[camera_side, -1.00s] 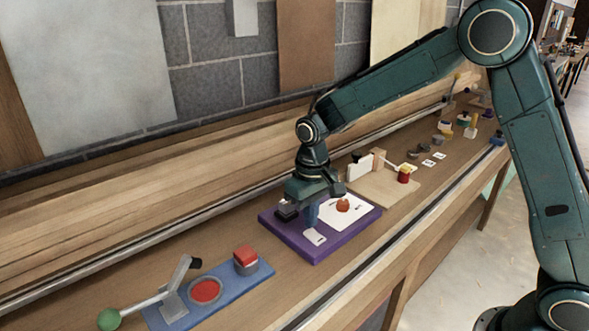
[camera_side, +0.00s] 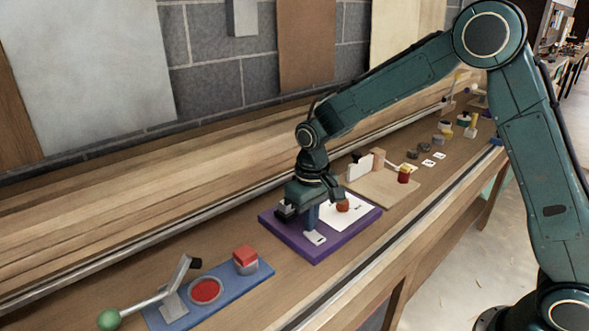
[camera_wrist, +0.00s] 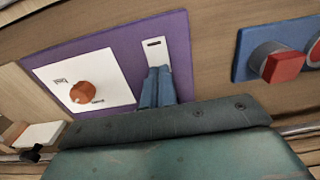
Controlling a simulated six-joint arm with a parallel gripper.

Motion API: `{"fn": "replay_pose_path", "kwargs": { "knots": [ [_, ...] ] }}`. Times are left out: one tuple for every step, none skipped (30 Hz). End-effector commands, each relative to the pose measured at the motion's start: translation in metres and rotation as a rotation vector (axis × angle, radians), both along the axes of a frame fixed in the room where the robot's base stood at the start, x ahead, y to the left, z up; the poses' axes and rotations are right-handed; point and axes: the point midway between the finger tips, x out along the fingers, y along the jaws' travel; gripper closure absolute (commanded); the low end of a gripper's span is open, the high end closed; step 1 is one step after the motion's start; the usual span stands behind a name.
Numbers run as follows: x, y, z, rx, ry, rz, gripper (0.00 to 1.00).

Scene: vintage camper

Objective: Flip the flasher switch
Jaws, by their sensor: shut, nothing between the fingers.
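A purple board (camera_side: 328,250) lies on the bench and also shows in the wrist view (camera_wrist: 118,40). It bears a narrow white plate (camera_wrist: 155,53) with a small slot near one end; this looks like the switch plate, but no label is readable. The plate shows in the side view (camera_side: 316,238) just in front of my fingers. My gripper (camera_wrist: 158,84) is shut and empty, its blue fingertips over the plate's near end. In the side view my gripper (camera_side: 312,222) points down at the plate. Whether it touches is unclear, and any lever there is hidden behind the fingers.
A white panel with an orange knob (camera_wrist: 82,92) sits beside the plate on the same board. A blue board (camera_side: 225,290) with a red button (camera_side: 245,254) and a green-ended lever (camera_side: 110,319) lies left. A wooden board (camera_side: 385,190) lies right. Bare bench separates the boards.

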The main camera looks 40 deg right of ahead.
Motion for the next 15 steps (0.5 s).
{"fn": "replay_pose_path", "kwargs": {
  "knots": [
    [-0.0002, 0.0000, -0.0008, 0.000, 0.001, 0.000, 1.00],
    [-0.0002, 0.0000, -0.0011, 0.000, 0.001, 0.000, 1.00],
    [-0.0002, 0.0000, -0.0015, 0.000, 0.001, 0.000, 1.00],
    [-0.0002, 0.0000, -0.0018, 0.000, 0.001, 0.000, 1.00],
    [-0.0002, 0.0000, -0.0021, 0.000, 0.001, 0.000, 1.00],
    [-0.0002, 0.0000, -0.0025, 0.000, 0.001, 0.000, 1.00],
    [-0.0002, 0.0000, -0.0028, 0.000, 0.001, 0.000, 1.00],
    [-0.0003, 0.0000, -0.0031, 0.000, 0.001, 0.000, 1.00],
    [-0.0003, 0.0000, -0.0035, 0.000, 0.001, 0.000, 1.00],
    [-0.0003, 0.0000, -0.0038, 0.000, 0.001, 0.000, 1.00],
    [-0.0003, 0.0000, -0.0042, 0.000, 0.001, 0.000, 1.00],
    [-0.0003, 0.0000, -0.0045, 0.000, 0.001, 0.000, 1.00],
    [-0.0003, 0.0000, -0.0049, 0.000, 0.001, 0.000, 1.00],
    [-0.0003, 0.0000, -0.0052, 0.000, 0.001, 0.000, 1.00],
    [-0.0003, 0.0000, -0.0056, 0.000, 0.001, 0.000, 1.00]
  ]
}}
